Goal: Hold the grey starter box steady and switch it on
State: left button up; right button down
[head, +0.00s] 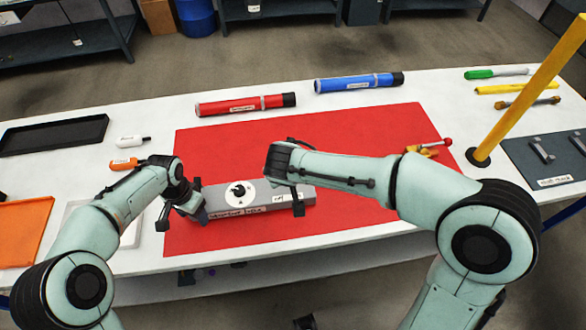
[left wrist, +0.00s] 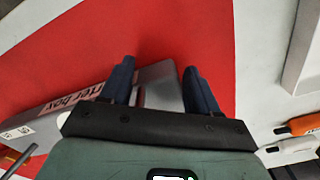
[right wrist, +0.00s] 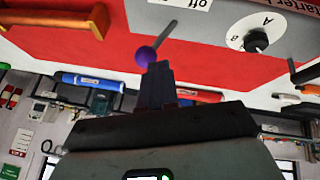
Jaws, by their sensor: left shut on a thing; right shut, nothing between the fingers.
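The grey starter box (head: 218,202) lies on the red mat (head: 350,140), its label facing the near side. On its top is a white dial (head: 238,193) with a black knob. My left gripper (head: 178,207) is shut on the box's left end; in the left wrist view the box end (left wrist: 160,88) sits between the fingers. My right gripper (head: 289,190) is shut and empty over the box's right end. In the right wrist view its closed fingertips (right wrist: 155,72) are beside a purple-knobbed lever (right wrist: 146,56) near the "off" label (right wrist: 195,4). I cannot tell whether they touch.
A red tube (head: 235,105) and a blue tube (head: 350,83) lie behind the mat. A brass valve with a red knob (head: 447,142) is at the mat's right. A yellow post (head: 525,90) stands further right. A black tray (head: 55,135) is at the left.

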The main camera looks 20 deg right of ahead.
pick_arm(q)
jog(key=shift+s+f, duration=0.15)
jog(key=shift+f, duration=0.1)
jog(key=o, duration=1.6)
jog(key=shift+a, duration=0.1)
pick_arm(e)
jog(key=v, duration=1.2)
jog(key=shift+s, duration=0.25)
pick_arm(q)
jog(key=shift+w+r, duration=0.1)
jog(key=shift+w, duration=0.1)
pick_arm(e)
jog(key=shift+d+r, duration=0.1)
